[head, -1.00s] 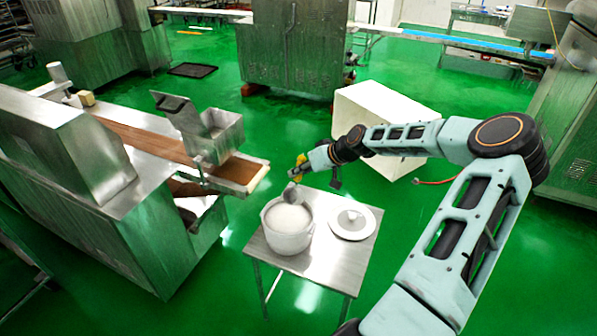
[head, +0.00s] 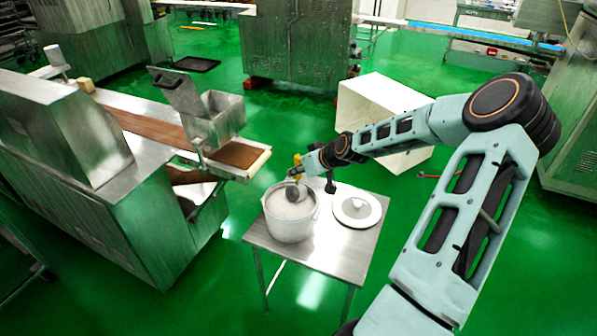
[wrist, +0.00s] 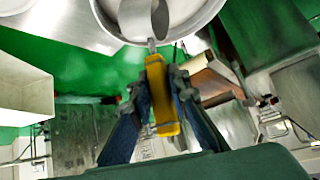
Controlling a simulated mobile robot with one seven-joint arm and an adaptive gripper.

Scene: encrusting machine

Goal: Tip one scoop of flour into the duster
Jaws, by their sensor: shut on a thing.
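My gripper (head: 298,168) is shut on the yellow handle (wrist: 160,95) of a metal scoop. The scoop's bowl (head: 293,191) hangs down at the back rim of a white pot (head: 289,226). White flour (head: 286,207) fills the pot near its top. In the wrist view the scoop bowl (wrist: 138,16) shows over the pot's mouth (wrist: 200,24). I cannot tell whether it touches the flour or holds any. The duster appears to be the metal box (head: 222,120) with its lid (head: 177,92) raised, above the belt left of my gripper.
The pot stands on a small steel table (head: 335,255), beside a white lid (head: 357,207) with a knob. The belt machine (head: 90,215) fills the left. A white box (head: 385,105) stands behind my arm. Green floor (head: 215,270) lies open between table and machine.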

